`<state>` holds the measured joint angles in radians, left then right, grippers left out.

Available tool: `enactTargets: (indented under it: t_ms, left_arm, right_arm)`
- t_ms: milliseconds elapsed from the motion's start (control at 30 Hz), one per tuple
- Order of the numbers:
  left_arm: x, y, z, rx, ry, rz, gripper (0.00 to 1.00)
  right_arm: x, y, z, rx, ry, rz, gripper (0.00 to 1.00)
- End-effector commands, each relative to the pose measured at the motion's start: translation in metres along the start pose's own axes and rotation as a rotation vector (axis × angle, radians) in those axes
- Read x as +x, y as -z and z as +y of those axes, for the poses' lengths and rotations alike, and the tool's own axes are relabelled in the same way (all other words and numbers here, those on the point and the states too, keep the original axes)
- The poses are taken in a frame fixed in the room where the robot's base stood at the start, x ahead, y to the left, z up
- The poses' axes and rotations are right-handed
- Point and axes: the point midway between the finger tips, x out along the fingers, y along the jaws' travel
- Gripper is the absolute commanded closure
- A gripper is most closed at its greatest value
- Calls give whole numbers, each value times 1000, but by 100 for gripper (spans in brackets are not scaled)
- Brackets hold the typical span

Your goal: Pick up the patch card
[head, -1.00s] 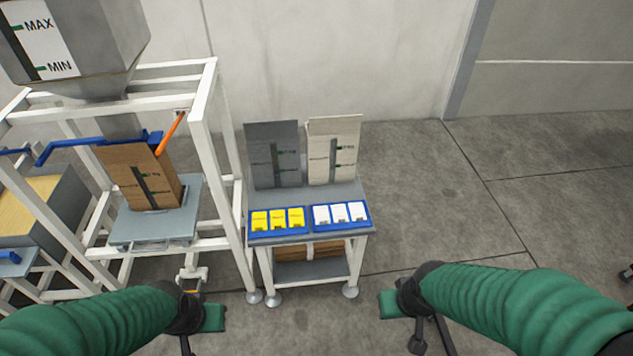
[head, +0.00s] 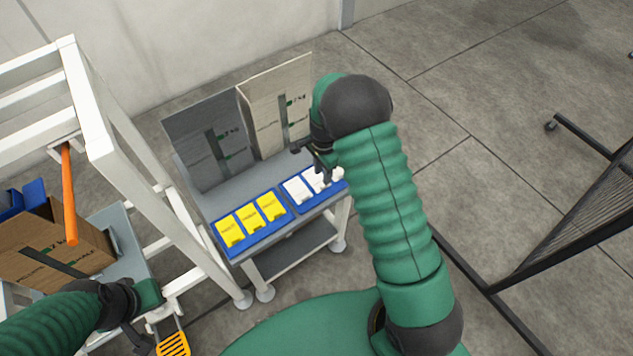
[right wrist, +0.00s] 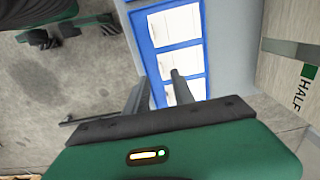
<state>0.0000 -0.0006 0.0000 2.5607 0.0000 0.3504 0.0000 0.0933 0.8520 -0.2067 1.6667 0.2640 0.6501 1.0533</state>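White cards (head: 297,189) lie in a blue tray (head: 309,206) on the small grey table. In the right wrist view, these white cards (right wrist: 181,63) sit in a row in the blue tray (right wrist: 141,43). Yellow cards (head: 250,218) lie in a second blue tray to the left. My right gripper (head: 313,160) is over the white cards and hides part of them. In the right wrist view, my right gripper (right wrist: 157,84) has its fingers apart with nothing held. My left gripper (head: 142,335) is low at the left, away from the cards; its opening is unclear.
A dark grey panel (head: 208,145) and a cream panel (head: 277,105) stand at the table's back. A black mesh stand (head: 580,210) is at right.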

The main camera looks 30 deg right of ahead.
Motion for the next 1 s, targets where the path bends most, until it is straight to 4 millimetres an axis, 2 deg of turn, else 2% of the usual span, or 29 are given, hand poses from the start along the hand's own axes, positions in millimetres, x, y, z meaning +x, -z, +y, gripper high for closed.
enactTargets:
  t_ms: [33, 233, 467, 667, 900, 1000]
  left_arm:
    - [2, 0, 0, 0, 0, 0, 100]
    - [6, -1, 0, 1, 0, 0, 100]
    - [13, -3, 0, 0, 0, 0, 100]
    - [12, -3, 0, 0, 0, 0, 100]
    - [12, -3, 0, 0, 0, 0, 100]
    - [12, -3, 0, 0, 0, 0, 100]
  right_arm:
    - [9, -1, 0, 0, -2, 0, 70]
    - [26, -5, -1, -3, -2, 3, 70]
    - [66, -6, 0, -2, -2, 4, 70]
    - [67, -6, -1, -3, 0, 3, 70]
    - [67, -6, -1, -3, 0, 3, 99]
    - [67, -6, -1, -3, -1, 3, 100]
